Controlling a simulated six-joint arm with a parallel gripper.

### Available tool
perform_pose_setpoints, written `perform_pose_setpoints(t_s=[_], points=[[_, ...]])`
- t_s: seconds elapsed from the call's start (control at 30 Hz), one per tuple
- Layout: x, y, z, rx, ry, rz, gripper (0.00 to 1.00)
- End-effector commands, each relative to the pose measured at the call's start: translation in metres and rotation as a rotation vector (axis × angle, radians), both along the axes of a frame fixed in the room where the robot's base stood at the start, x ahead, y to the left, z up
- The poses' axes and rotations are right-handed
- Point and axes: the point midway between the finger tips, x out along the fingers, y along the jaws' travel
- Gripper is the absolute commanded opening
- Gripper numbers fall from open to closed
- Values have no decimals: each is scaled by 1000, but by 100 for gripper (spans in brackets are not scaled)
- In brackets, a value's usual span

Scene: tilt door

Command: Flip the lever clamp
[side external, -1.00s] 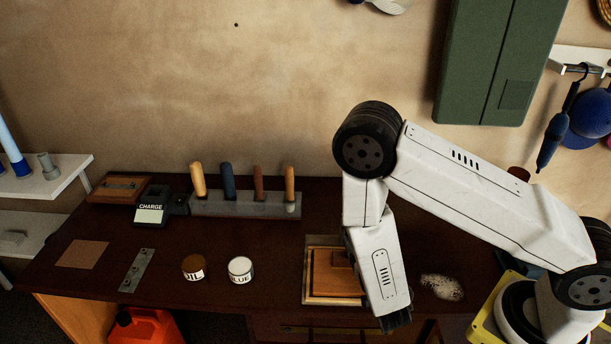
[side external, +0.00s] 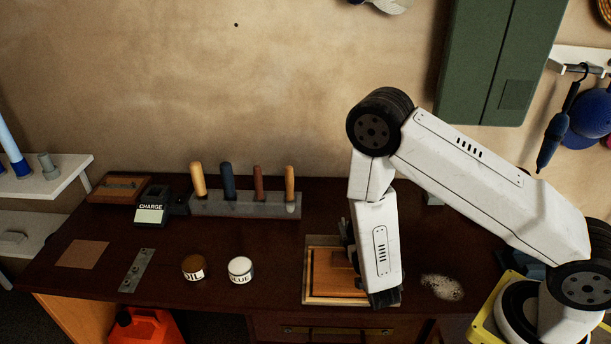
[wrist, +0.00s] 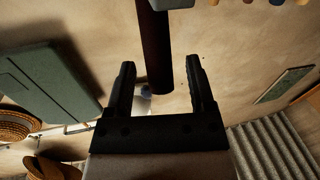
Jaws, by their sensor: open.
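In the wrist view, a dark reddish-brown bar (wrist: 156,50) comes in from the top edge, beside a small grey piece. It appears to be the clamp's lever. Its rounded end lies between the fingers of my gripper (wrist: 158,66), with gaps on both sides. My gripper is open and the fingers do not visibly grip anything. In the side view, my forearm stands over the right part of the wooden tray (side external: 312,298). Dark parts, possibly my fingers, show at its left edge. The clamp is not clearly seen there; my arm likely hides it.
A green cabinet (side external: 500,60) hangs on the wall. The bench between tins and tray is clear.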

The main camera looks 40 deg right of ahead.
Motion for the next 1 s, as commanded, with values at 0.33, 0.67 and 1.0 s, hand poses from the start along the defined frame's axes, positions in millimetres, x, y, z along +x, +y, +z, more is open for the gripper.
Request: perform_pose_setpoints(t_s=[0.33,0.67,1.0], points=[[23,-15,0,0,0,-1,69],[25,-15,0,-1,1,1,69],[25,-15,0,-1,1,0,0]])
